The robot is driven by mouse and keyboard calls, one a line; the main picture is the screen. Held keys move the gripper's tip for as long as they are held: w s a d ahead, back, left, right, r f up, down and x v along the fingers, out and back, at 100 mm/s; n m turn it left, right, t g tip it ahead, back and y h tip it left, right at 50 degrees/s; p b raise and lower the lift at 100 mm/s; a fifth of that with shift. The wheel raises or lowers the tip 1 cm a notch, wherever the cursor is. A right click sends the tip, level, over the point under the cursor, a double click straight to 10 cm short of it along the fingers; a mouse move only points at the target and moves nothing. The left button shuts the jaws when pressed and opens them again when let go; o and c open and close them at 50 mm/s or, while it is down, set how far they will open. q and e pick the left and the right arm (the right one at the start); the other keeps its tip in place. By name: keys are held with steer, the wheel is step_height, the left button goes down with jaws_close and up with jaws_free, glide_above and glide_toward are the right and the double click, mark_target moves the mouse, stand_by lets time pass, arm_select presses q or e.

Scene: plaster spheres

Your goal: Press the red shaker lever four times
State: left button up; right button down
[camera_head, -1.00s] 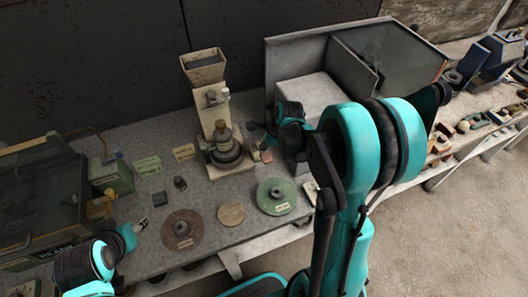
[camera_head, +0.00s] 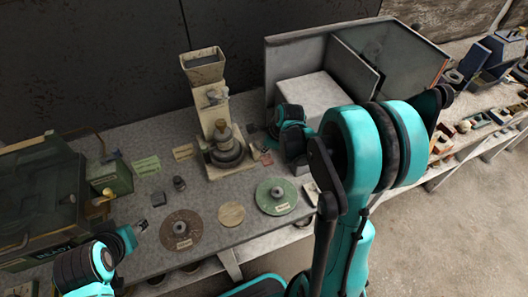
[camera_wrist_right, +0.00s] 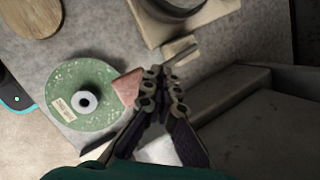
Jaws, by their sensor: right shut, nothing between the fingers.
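The cream shaker machine (camera_head: 214,115) stands on the grey bench, with a hopper on top and a round stack at its base. A small reddish piece, seemingly the red lever (camera_head: 266,158), lies at the right of its base; it also shows in the right wrist view (camera_wrist_right: 128,86). My right gripper (camera_head: 272,130) is beside the shaker's right side; in the right wrist view its fingertips (camera_wrist_right: 162,72) are shut and empty, just right of the red piece. I cannot tell whether they touch it. My left gripper (camera_head: 140,226) is at lower left, too small to read.
A green disc (camera_head: 276,208), a tan disc (camera_head: 231,215) and a brown disc (camera_head: 181,243) lie along the front of the bench. A grey metal enclosure (camera_head: 310,98) stands right of the shaker. A dark green case (camera_head: 45,200) stands at left.

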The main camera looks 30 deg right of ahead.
steer(key=shift+s+f+b, duration=0.25)
steer(key=shift+f+b, duration=0.25)
steer(key=shift+f, duration=0.1)
steer(key=shift+s+f+b, duration=0.25)
steer(key=shift+f+b, duration=0.2)
steer(key=shift+f, duration=0.1)
stand_by(0.8)
steer(key=shift+r, duration=0.15)
stand_by(0.5)
steer(key=shift+w+r+p, duration=0.3)
steer(key=shift+r+p, duration=0.2)
steer(key=shift+r, duration=0.15)
steer(key=shift+w+r+p, duration=0.35)
steer(key=shift+r+p, duration=0.1)
steer(key=shift+r, duration=0.2)
steer(key=shift+w+r+p, duration=0.3)
steer(key=shift+r+p, duration=0.2)
steer(key=shift+r, duration=0.15)
steer(key=r+p, duration=0.1)
steer(key=w+r+p, duration=0.1)
steer(key=r, duration=0.1)
steer(key=w+r+p, duration=0.1)
steer(key=shift+d+r, duration=0.1)
steer(key=shift+r, duration=0.2)
